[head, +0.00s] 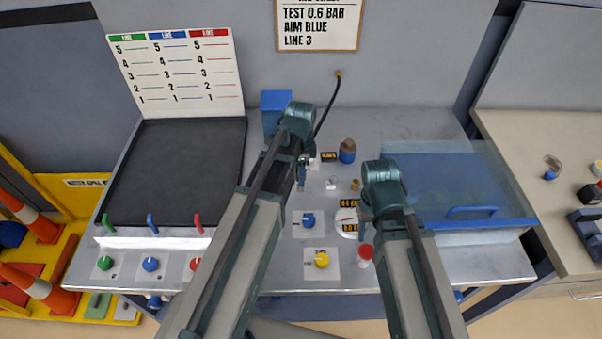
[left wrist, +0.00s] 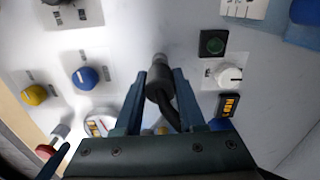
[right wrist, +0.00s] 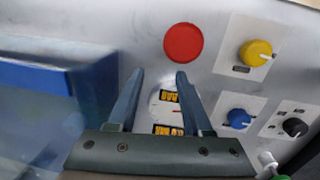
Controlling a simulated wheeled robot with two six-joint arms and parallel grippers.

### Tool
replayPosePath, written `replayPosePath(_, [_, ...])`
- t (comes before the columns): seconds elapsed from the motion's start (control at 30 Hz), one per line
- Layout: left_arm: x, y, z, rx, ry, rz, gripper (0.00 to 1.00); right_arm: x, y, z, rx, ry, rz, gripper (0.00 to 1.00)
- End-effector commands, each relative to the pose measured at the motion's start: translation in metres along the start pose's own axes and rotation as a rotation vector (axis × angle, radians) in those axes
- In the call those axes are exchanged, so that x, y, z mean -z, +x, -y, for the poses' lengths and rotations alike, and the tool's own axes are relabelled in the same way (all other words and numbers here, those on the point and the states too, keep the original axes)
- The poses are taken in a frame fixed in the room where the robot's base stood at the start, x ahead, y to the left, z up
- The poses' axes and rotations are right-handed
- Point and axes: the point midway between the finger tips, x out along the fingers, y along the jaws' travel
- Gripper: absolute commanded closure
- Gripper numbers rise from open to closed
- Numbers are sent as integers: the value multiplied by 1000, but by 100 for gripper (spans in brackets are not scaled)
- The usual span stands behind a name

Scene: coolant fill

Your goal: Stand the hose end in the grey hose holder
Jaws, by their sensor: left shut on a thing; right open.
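My left gripper (head: 303,170) is shut on the dark hose end (left wrist: 158,84), which shows between its fingertips (left wrist: 167,78) in the left wrist view. The hose end is held over the panel; its height above the surface is hard to tell. The black hose (head: 327,104) runs from the back wall down to behind my left gripper. I cannot make out the grey hose holder in any view; my left arm hides part of the panel. My right gripper (head: 364,212) is open and empty above the round white gauge (head: 346,224), as the right wrist view (right wrist: 158,78) also shows.
A blue box (head: 270,104) stands at the back. A brown-topped blue cylinder (head: 347,152) stands behind my right gripper.

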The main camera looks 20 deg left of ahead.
Motion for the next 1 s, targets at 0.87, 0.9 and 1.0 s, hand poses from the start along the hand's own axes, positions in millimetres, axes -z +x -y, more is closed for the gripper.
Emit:
replayPosePath(0.87, [0, 21, 0, 0, 0, 0, 97, 1, 21, 2, 0, 0, 0, 50])
replayPosePath(0.9, [0, 22, 0, 0, 0, 0, 97, 1, 22, 2, 0, 0, 0, 50])
replayPosePath(1.0, [0, 24, 0, 0, 0, 0, 97, 1, 24, 2, 0, 0, 0, 50])
